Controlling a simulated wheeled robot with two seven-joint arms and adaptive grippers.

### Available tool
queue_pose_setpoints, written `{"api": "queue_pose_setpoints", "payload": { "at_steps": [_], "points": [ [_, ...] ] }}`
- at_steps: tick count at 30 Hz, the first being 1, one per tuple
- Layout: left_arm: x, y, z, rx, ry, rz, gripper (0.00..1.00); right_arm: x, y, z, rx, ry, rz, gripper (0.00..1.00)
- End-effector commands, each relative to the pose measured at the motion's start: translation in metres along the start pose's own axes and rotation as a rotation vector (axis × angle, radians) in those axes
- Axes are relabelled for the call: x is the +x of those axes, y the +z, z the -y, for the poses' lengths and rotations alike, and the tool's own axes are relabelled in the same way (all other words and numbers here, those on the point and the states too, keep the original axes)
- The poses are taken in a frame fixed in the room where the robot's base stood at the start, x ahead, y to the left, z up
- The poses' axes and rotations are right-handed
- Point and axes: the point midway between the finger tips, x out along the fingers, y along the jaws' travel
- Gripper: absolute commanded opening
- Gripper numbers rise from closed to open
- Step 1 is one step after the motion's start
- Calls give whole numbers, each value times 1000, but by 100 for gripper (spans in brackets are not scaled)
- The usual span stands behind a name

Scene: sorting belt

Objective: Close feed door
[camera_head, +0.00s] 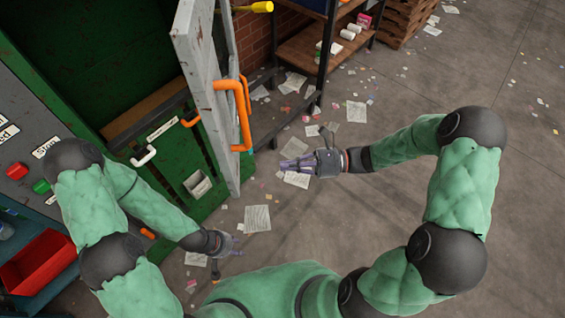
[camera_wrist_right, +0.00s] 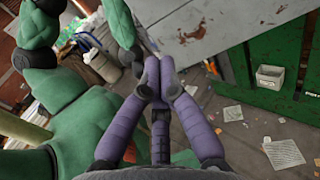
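The feed door (camera_head: 207,85) is a worn grey panel standing open, swung out from the green machine (camera_head: 60,50). An orange handle (camera_head: 245,118) is on its right side. My right gripper (camera_head: 287,164) is to the right of the door's lower part, apart from the door and its handle. In the right wrist view its purple fingers (camera_wrist_right: 158,75) are drawn together with nothing seen between them; the grey, rust-stained door (camera_wrist_right: 215,22) lies beyond. My left gripper (camera_head: 236,243) is low in front of the machine, below the door; its fingers are too small to read.
A shelf rack (camera_head: 315,55) stands behind the door by a brick wall. A red bin (camera_head: 38,262) and push buttons are at the left. Papers litter the floor, which is open at the right. A white handle (camera_head: 143,156) sits on the machine.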

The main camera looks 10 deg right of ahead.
Motion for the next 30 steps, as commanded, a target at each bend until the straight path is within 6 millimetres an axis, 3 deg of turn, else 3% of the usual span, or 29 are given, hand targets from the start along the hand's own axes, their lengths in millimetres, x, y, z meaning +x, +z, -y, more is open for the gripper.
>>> {"api": "queue_pose_setpoints", "payload": {
  "at_steps": [12,18,30],
  "points": [
    [0,0,0,0,0,0,40,78,0,-2,1,6,-1,0],
    [0,0,0,0,0,0,40,106,0,-1,-1,5,-2,0],
    [0,0,0,0,0,0,40,120,0,0,-1,1,-2,0]
  ]
}}
